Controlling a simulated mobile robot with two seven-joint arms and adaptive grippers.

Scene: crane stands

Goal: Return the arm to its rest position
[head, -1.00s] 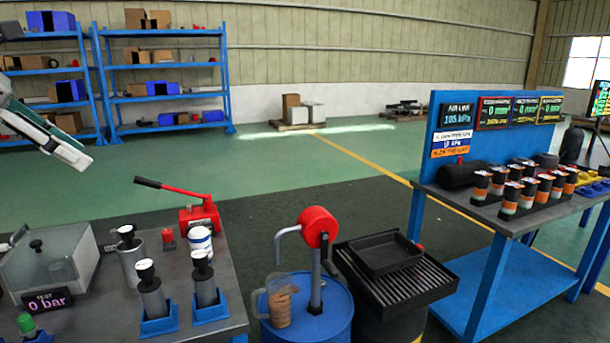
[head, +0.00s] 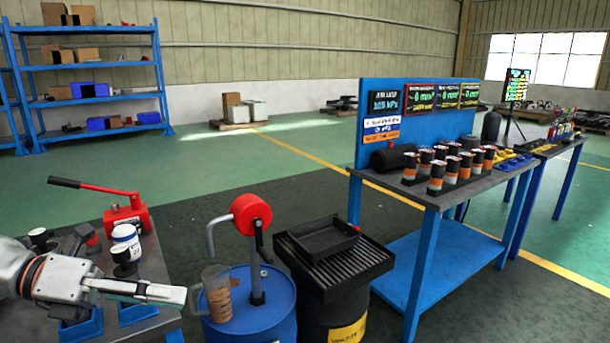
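My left arm comes in from the left edge, low in the head view. Its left gripper (head: 165,292) points right, above the right part of the grey workbench (head: 160,268). The fingers show side-on as one narrow pale bar, so whether they are open or shut is unclear. I see nothing hanging from them. The arm and gripper hide part of the bench and the cylinders on it. My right gripper is not in view.
A red hand pump (head: 126,213), a white canister (head: 126,238) and blue holders (head: 138,313) are close to my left gripper. A blue drum (head: 255,312) with a jug (head: 217,293) stands to its right. A blue table (head: 445,192) with striped cylinders is further right.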

